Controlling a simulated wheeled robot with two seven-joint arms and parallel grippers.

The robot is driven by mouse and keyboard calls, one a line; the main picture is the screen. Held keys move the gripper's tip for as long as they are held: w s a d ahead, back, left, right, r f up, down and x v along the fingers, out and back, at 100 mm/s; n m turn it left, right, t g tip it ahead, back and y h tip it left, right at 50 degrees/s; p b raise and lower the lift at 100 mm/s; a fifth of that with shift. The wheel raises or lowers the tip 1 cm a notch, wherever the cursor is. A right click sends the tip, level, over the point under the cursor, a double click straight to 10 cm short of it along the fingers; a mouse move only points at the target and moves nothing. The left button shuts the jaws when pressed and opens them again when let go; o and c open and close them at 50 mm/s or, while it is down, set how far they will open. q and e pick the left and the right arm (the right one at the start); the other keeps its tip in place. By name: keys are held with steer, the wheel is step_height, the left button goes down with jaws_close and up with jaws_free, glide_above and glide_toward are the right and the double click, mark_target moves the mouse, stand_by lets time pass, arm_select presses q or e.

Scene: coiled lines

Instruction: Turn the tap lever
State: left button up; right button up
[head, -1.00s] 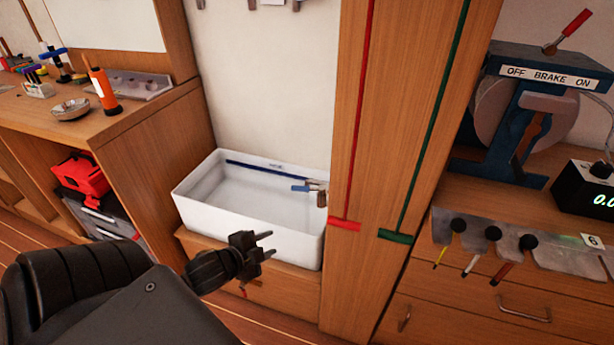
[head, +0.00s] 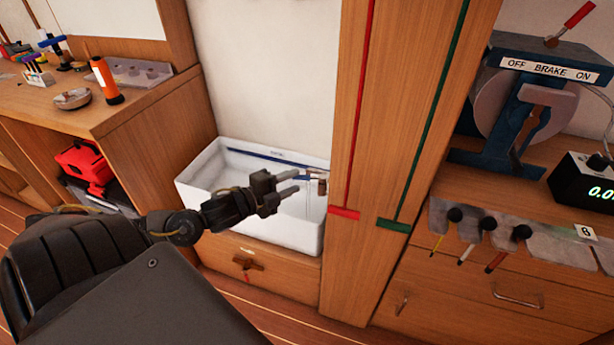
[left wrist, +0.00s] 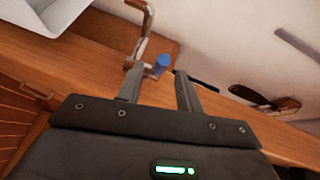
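The tap (head: 322,187) is a small metal fitting at the right end of the white sink (head: 205,195), beside the wooden post. Its blue lever is mostly hidden by my fingers in the head view. In the left wrist view the lever's blue end (left wrist: 162,63) shows just beyond the fingertips, in line with the gap between them, beside a bent metal pipe (left wrist: 143,40). My left gripper (head: 299,179) is over the sink, pointing right at the tap. Its fingers (left wrist: 157,72) are apart with nothing gripped; I cannot tell whether they touch the lever. My right gripper is out of view.
The wooden post (head: 385,270) with red and green lines stands close right of the tap. The sink sits on a wooden cabinet (head: 290,273). A brake rig (head: 535,110) stands on the right-hand bench.

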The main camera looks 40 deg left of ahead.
mark_target(299, 179)
arm_select(q)
steer(key=shift+x, duration=2.95)
jaws_close()
